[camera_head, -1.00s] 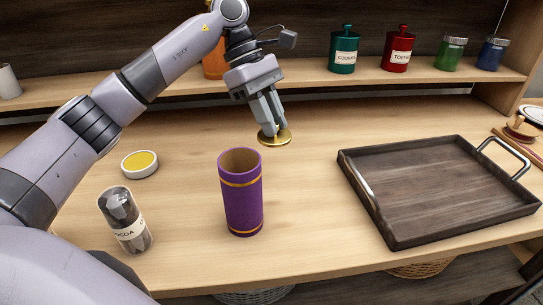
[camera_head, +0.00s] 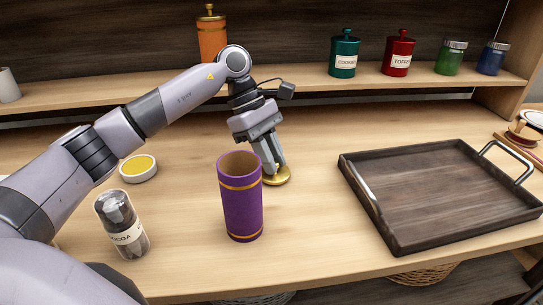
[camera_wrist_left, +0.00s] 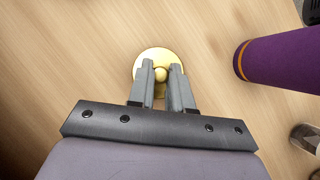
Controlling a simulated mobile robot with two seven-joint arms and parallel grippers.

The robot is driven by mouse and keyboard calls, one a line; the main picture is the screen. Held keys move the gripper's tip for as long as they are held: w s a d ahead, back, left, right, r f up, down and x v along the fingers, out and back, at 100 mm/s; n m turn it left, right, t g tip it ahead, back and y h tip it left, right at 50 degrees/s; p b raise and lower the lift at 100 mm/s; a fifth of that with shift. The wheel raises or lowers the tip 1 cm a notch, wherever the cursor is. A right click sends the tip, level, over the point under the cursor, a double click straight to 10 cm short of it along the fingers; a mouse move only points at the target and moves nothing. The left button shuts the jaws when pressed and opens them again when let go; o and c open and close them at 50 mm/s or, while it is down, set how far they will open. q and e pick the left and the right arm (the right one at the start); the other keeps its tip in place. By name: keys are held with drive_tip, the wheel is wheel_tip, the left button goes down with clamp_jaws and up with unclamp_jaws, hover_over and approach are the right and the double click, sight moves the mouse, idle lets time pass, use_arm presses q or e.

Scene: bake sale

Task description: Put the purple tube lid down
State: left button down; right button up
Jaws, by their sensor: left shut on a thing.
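The purple tube (camera_head: 241,205) with gold bands stands upright and uncovered on the wooden table; part of it shows at the right of the left wrist view (camera_wrist_left: 283,60). The gold round lid (camera_head: 282,176) is just behind and right of the tube, at the table surface. My left gripper (camera_head: 271,170) points down and is shut on the lid's knob; the knob (camera_wrist_left: 160,74) shows between the fingertips in the left wrist view. Whether the lid touches the table is hard to tell. My right gripper is not in view.
A dark wooden tray (camera_head: 440,190) lies to the right. A cocoa jar (camera_head: 122,226) and a white dish with yellow contents (camera_head: 138,166) are at left. A shelf (camera_head: 400,82) with canisters runs along the back. The table between lid and tray is clear.

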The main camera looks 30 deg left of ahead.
use_arm(q)
drive_tip(key=c, duration=1)
unclamp_jaws()
drive_tip(key=shift+c, duration=0.2)
drive_tip(key=shift+r+p, duration=0.3)
drive_tip(key=p+v, duration=0.1)
drive_tip(key=v, duration=1)
drive_tip(key=shift+a+r, duration=0.2)
drive_tip(key=shift+r, duration=0.1)
